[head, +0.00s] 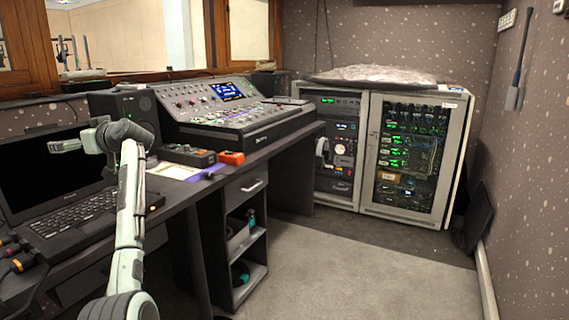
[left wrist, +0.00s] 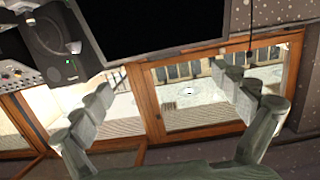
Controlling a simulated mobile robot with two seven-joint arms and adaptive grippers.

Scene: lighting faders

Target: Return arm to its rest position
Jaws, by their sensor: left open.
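My left arm rises from the bottom of the head view in front of the desk. Its left gripper (head: 66,146) points left, above the laptop (head: 75,215) in the picture, and appears clear of it. In the left wrist view the two fingers of this gripper (left wrist: 160,80) are spread wide with nothing between them. The mixing console with faders (head: 235,108) stands on the desk to the right of the gripper, and the gripper is apart from it. Its screen is lit blue. My right gripper is in neither view.
A black speaker (head: 127,108) stands behind the arm; one shows in the left wrist view (left wrist: 50,45). A small dark box (head: 187,155) and an orange box (head: 231,158) lie before the console. Rack cabinets (head: 363,150) stand at the back. The carpet (head: 370,270) is clear.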

